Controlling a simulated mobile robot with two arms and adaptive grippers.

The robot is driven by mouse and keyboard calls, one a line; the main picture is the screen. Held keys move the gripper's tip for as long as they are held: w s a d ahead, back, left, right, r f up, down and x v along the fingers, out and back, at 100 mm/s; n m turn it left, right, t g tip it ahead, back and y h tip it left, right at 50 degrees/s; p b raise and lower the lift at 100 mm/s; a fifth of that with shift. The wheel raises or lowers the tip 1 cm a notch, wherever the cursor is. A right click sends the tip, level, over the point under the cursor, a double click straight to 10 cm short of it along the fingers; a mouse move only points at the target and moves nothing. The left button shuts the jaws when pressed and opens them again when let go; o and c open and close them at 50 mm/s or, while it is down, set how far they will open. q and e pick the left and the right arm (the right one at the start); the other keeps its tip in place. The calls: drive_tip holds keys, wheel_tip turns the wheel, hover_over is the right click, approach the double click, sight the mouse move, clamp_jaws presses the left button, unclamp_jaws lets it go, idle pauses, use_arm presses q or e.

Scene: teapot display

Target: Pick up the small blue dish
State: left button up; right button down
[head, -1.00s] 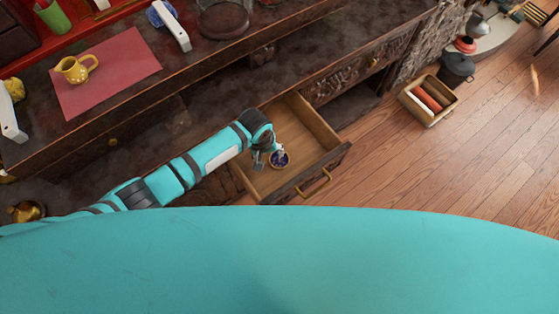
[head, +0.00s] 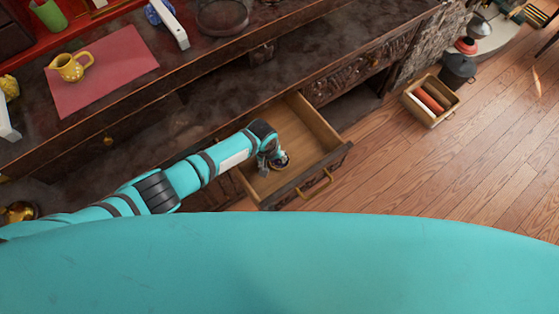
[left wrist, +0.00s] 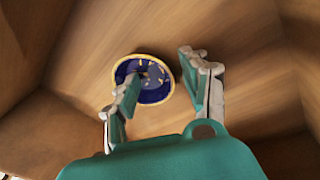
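The small blue dish (left wrist: 152,92) lies on the floor of the open drawer (head: 318,137). It is dark blue with a gold rim and yellow marks. In the head view the dish (head: 279,162) is partly covered by my left gripper (head: 273,165), which is inside the drawer. In the left wrist view my left gripper (left wrist: 160,82) is open. Its left finger crosses over the dish and its right finger is beyond the dish's right edge. I cannot tell whether either finger touches the dish. My right gripper is not in view.
The drawer's wooden sides and its front with a brass handle (head: 316,184) surround the gripper. The dark cabinet top holds a red mat (head: 104,72) with a yellow pitcher (head: 70,66). A box with rolls (head: 430,101) stands on the wooden floor at right.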

use_arm(q)
clamp_jaws()
idle(0.3)
